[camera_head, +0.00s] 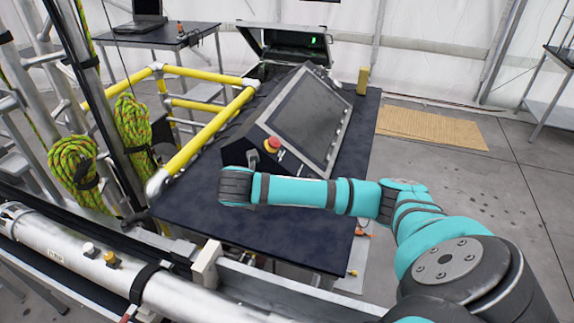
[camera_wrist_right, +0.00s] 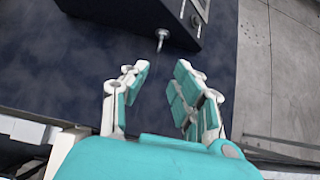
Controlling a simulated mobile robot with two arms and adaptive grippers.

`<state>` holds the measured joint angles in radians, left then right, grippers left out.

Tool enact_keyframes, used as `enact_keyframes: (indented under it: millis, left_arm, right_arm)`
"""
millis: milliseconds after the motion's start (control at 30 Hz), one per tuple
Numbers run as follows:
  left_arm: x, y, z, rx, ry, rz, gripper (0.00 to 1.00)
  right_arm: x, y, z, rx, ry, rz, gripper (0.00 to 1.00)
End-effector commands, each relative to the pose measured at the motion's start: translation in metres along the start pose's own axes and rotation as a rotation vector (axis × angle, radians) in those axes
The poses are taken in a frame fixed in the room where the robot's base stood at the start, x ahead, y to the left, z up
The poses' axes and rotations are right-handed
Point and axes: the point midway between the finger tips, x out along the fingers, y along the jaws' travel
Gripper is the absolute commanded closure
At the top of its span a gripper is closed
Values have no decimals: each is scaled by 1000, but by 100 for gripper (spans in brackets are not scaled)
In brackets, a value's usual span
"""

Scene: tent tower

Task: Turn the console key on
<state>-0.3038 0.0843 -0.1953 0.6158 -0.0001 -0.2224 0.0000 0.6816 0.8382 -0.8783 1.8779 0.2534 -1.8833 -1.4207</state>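The console (camera_head: 305,115) stands on a dark blue table, with a large dark screen and a red emergency button (camera_head: 272,145) on its sloped face. In the right wrist view, a small silver key (camera_wrist_right: 161,38) sticks out of the dark console side (camera_wrist_right: 140,12). Whether it is turned on or off I cannot tell. My right gripper (camera_wrist_right: 160,88) has its teal and white fingers apart, with nothing between them. The key is ahead of the fingertips, apart from them. In the head view, my right arm crosses in front of the console and its fingers cannot be made out. My left gripper is not in view.
Yellow railings (camera_head: 205,130) run along the console's left. Coiled green ropes (camera_head: 133,125) hang from metal poles. A white and metal rail (camera_head: 100,262) lies in front of the table (camera_head: 175,212). An open case (camera_head: 290,45) and a yellow block (camera_head: 363,80) are behind the console.

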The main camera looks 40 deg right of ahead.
Motion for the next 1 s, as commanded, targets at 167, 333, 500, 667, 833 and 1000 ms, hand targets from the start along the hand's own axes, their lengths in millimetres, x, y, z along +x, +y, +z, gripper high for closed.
enact_keyframes:
  millis: [167,333,500,667,833,1000]
  left_arm:
    - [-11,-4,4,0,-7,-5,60]
    - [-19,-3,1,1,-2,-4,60]
    - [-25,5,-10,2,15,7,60]
    - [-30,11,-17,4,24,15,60]
    - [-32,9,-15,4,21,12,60]
    - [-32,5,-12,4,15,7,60]
  right_arm:
    - [35,-2,2,0,0,-8,73]
    - [72,-2,2,-1,-1,-7,73]
    - [109,-1,1,0,0,-5,73]
    - [136,-1,1,0,0,-2,73]
    - [152,-1,0,1,0,-2,73]
    - [158,0,0,0,0,1,73]
